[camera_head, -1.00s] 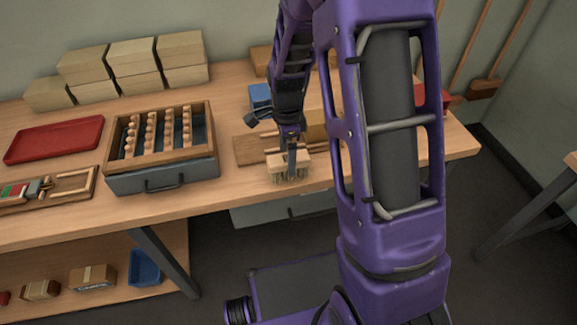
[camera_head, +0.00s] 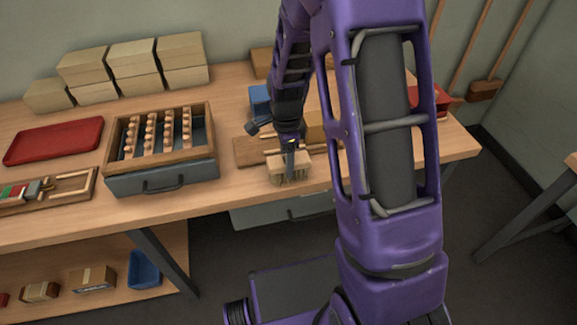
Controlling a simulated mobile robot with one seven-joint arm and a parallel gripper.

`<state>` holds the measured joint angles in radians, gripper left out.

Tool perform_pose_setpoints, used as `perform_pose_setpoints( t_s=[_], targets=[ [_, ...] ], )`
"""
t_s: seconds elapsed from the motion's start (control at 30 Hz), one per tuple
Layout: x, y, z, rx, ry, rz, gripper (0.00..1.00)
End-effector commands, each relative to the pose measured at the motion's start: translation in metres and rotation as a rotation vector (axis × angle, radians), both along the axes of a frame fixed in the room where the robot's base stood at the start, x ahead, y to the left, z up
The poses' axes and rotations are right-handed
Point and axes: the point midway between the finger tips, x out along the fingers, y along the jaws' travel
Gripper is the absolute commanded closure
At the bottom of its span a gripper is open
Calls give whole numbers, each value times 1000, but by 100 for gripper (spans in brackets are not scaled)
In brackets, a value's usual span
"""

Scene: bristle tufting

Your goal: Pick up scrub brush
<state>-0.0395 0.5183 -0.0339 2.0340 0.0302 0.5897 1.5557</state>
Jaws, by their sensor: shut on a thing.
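The scrub brush (camera_head: 278,163) is a light wooden block with bristle tufts pointing down. It is at the front part of the workbench, right of the grey drawer box. My gripper (camera_head: 290,149) comes down over the brush from above and is shut on it. The fingertips are small in view, and part of the brush top is hidden behind them. I cannot tell whether the bristles touch the bench.
A wooden board (camera_head: 249,152) lies just behind the brush. The drawer box (camera_head: 160,180) with rows of wooden pegs stands to the left. A red tray (camera_head: 54,140) and stacked wooden blocks (camera_head: 134,62) are further left. My arm hides the bench's right part.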

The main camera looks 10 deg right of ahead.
Motion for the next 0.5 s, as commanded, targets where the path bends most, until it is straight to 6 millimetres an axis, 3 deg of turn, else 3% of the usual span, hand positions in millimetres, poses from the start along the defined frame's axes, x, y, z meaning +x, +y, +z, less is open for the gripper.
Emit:
perform_pose_setpoints(
  t_s=[0.27,0.5],
  targets=[
    [1,0,7,0,-2,0,100],
    [2,0,53,0,-6,-1,100]
  ],
)
